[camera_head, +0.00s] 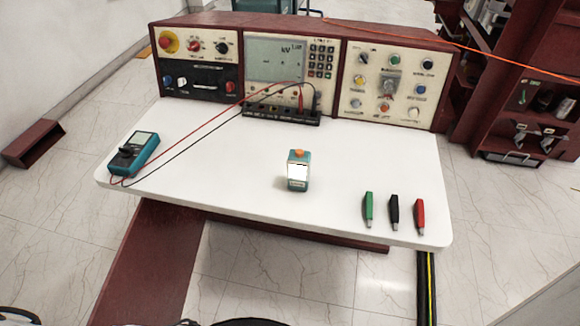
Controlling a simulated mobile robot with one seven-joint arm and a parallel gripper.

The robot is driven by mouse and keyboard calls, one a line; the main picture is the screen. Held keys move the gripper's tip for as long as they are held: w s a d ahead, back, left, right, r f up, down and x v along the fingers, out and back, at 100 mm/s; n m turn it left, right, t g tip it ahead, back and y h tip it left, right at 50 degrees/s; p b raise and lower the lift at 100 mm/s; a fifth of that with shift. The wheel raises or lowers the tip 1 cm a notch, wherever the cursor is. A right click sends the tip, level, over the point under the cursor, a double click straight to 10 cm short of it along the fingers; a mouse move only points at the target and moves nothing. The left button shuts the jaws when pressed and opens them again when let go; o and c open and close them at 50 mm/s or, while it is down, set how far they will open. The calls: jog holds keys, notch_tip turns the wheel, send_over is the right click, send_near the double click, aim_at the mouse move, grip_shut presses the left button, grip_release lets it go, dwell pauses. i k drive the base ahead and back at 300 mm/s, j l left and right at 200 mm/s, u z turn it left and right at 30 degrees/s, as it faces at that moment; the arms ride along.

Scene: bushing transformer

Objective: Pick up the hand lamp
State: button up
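A small teal box with an orange top and a bright white front, which looks like the hand lamp (298,172), stands upright near the middle of the white table (240,150). Nothing touches it and there is bare table around it. My gripper is not clearly in this view. Only dark parts show at the bottom edge, and I cannot tell what they are.
A teal multimeter (136,152) with red and black leads lies at the table's left. Green (369,209), black (394,212) and red (419,216) clips lie at the front right. A control panel (290,65) stands along the back. Shelves (520,110) stand beyond at right.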

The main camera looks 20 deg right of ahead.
aim_at(298, 169)
jog(key=i+j, duration=0.1)
jog(key=j, duration=0.25)
jog(key=i+j, duration=0.1)
jog(key=j, duration=0.2)
jog(key=i+j+z, duration=0.1)
jog(key=j, duration=0.25)
jog(key=i+z, duration=0.1)
jog(key=z, duration=1.15)
jog(key=i+z, duration=0.3)
jog(key=i+l, duration=0.05)
jog(key=i, duration=0.05)
